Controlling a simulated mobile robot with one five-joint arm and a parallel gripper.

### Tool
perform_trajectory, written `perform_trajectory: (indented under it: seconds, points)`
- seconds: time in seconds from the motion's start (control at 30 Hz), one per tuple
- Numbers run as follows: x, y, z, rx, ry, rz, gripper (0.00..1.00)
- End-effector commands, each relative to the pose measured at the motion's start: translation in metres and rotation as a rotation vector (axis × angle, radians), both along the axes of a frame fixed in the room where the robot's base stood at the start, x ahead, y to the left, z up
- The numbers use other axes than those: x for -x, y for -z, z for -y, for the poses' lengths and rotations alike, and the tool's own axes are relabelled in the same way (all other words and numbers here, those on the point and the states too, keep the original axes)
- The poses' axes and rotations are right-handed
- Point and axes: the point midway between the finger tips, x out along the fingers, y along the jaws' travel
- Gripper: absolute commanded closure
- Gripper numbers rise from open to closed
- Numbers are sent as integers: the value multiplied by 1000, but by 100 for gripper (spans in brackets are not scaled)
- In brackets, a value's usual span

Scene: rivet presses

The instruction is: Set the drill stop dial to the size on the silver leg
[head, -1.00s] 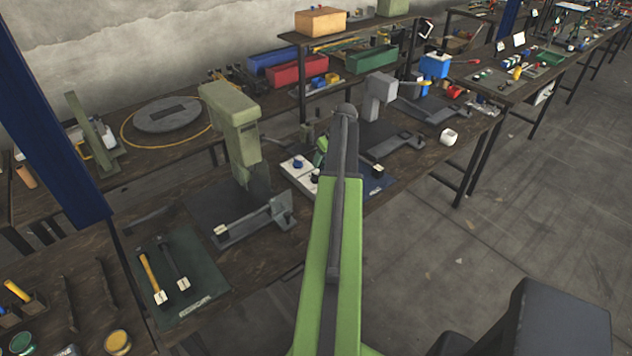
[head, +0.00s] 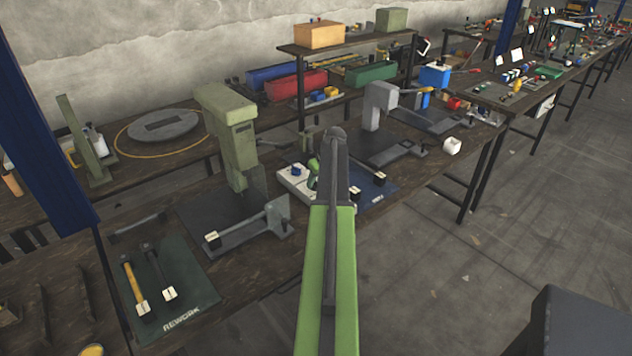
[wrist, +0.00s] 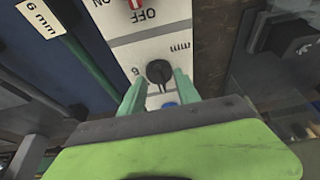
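In the wrist view a white control panel (wrist: 122,38) carries a black dial knob (wrist: 159,72), with "mm" printed above it and a digit that looks like 6 on its left. My gripper (wrist: 160,82) is open, its two teal fingers on either side of the knob; I cannot tell whether they touch it. The panel's white box also shows in the head view (head: 291,186), partly hidden by my arm. I cannot tell which part is the silver leg.
A red switch (wrist: 135,4) marked OFF is above the dial, and a blue knob (wrist: 170,105) below it. A green press (head: 228,120) stands left of the box. A blue mat (head: 376,198) with tagged parts lies right, a green REWORK mat (head: 190,285) at lower left.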

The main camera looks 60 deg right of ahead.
Motion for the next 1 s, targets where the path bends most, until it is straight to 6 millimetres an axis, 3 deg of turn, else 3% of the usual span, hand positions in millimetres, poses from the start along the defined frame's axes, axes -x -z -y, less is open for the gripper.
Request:
perform_trajectory:
  seconds: [0.03,0.27,0.67,1.0]
  points:
    - [0,0,0,0,0,0,69]
    - [0,0,0,0,-1,0,99]
    - [-2,0,-2,4,70,0,100]
    - [-3,0,-4,4,332,1,100]
